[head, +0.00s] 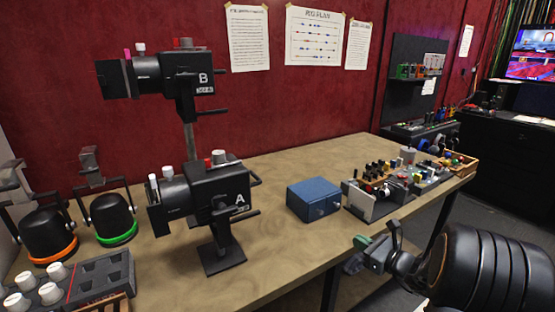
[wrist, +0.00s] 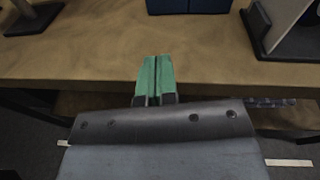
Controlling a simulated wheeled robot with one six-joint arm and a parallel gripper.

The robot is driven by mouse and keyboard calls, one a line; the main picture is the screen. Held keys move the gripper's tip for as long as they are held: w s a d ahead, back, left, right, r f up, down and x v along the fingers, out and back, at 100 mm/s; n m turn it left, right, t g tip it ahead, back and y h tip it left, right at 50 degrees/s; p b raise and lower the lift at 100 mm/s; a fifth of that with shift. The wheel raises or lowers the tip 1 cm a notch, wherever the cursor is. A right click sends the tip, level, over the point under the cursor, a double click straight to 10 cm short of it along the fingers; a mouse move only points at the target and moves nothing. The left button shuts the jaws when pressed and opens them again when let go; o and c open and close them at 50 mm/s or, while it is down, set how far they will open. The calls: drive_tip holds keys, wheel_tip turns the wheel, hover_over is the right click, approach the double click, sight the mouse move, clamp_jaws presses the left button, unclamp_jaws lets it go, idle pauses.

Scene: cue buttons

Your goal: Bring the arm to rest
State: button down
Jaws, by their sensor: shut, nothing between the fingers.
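My gripper (head: 372,249) is in front of the bench's near edge, at the lower right of the head view. In the wrist view its green fingertips (wrist: 154,75) are together with nothing between them. The fingers point toward the bench edge. My black arm fills the lower right corner of the head view.
The wooden bench (head: 290,165) carries black units marked A (head: 215,195) and B (head: 185,75), a blue box (head: 314,198) and a rack of small coloured parts (head: 385,185). White knobs (head: 50,285) stand at lower left. Bare bench top lies between unit A and the blue box.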

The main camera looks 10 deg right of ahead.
drive_tip(key=s+a+f+n+g+h+p, duration=0.25)
drive_tip(key=s+a+n+g, duration=0.65)
drive_tip(key=s+n+g, duration=0.55)
drive_tip(key=s+a+r+n+t+h+p, duration=0.2)
drive_tip(key=r+n+h, duration=0.1)
drive_tip(key=r+n, duration=0.3)
drive_tip(key=s+a+r+n+t+h+p, duration=0.2)
drive_tip(key=r+n, duration=0.3)
drive_tip(key=n, duration=0.3)
drive_tip(key=shift+s+r+h, duration=0.2)
drive_tip(key=shift+r+h, duration=0.15)
drive_tip(key=shift+h, duration=0.1)
